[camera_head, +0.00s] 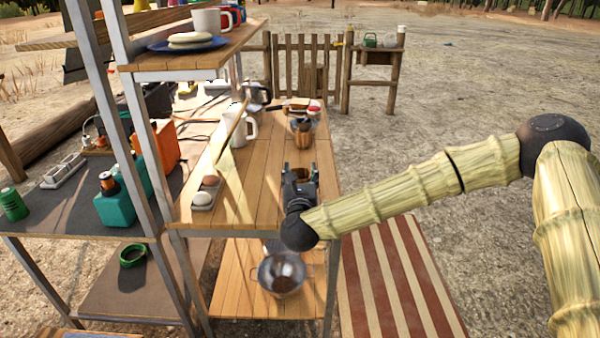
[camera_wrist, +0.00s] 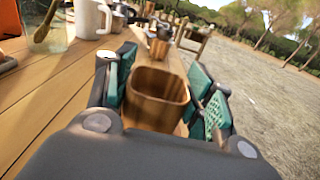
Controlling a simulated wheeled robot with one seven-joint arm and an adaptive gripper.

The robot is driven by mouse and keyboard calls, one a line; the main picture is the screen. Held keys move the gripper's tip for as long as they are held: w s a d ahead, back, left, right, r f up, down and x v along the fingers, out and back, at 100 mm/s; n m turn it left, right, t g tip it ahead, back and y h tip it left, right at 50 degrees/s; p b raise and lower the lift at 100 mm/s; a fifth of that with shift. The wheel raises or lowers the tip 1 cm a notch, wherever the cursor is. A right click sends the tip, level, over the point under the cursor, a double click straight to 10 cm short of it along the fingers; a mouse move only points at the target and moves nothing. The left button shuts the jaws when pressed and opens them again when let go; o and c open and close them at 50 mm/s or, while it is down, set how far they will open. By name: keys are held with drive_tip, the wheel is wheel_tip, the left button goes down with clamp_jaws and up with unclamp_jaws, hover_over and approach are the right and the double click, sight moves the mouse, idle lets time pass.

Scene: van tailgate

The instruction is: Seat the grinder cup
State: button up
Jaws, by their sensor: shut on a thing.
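My gripper (camera_head: 299,180) is over the wooden table, near its front right part. In the wrist view my gripper (camera_wrist: 167,82) has its teal-padded fingers on both sides of a brown cup (camera_wrist: 158,100), likely the grinder cup, and is shut on it. The cup is open at the top and looks empty. A copper-coloured thing with a dark top (camera_head: 303,133), perhaps the grinder, stands further back on the table. It also shows beyond the cup in the wrist view (camera_wrist: 160,43). I cannot tell whether the cup touches the table.
A white jug (camera_head: 240,130) and a kettle (camera_head: 258,93) stand back left. A board with food (camera_head: 300,104) is at the far end. A metal bowl (camera_head: 281,274) sits on the lower shelf. The tabletop around my gripper is clear.

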drive_tip(key=shift+f+b, duration=0.95)
drive_tip(key=shift+f, duration=0.6)
drive_tip(key=o, duration=1.1)
drive_tip(key=shift+s, duration=0.1)
drive_tip(key=s, duration=1.1)
drive_tip(key=shift+s, duration=0.4)
